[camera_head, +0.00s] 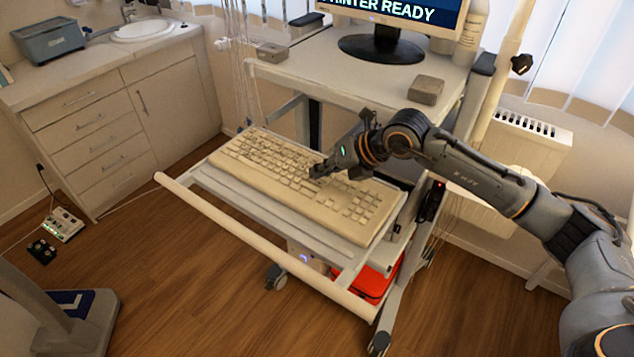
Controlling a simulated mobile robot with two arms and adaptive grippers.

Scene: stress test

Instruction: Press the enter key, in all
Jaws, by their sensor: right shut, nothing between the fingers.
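A beige keyboard (268,169) lies on the pull-out shelf of a wheeled cart in the middle of the view. My right arm comes in from the right, and my right gripper (317,173) is shut and empty over the right-middle part of the keyboard. Its fingertips are at or just above the keys; I cannot tell whether they touch. The enter key cannot be picked out at this size, and the gripper hides some keys there. My left gripper is not in view.
The cart's front rail (262,246) runs below the keyboard. A small grey box (426,90) sits on the cart top. A cabinet with a sink (142,31) stands at left, a radiator (527,140) at right. Wooden floor is open in front.

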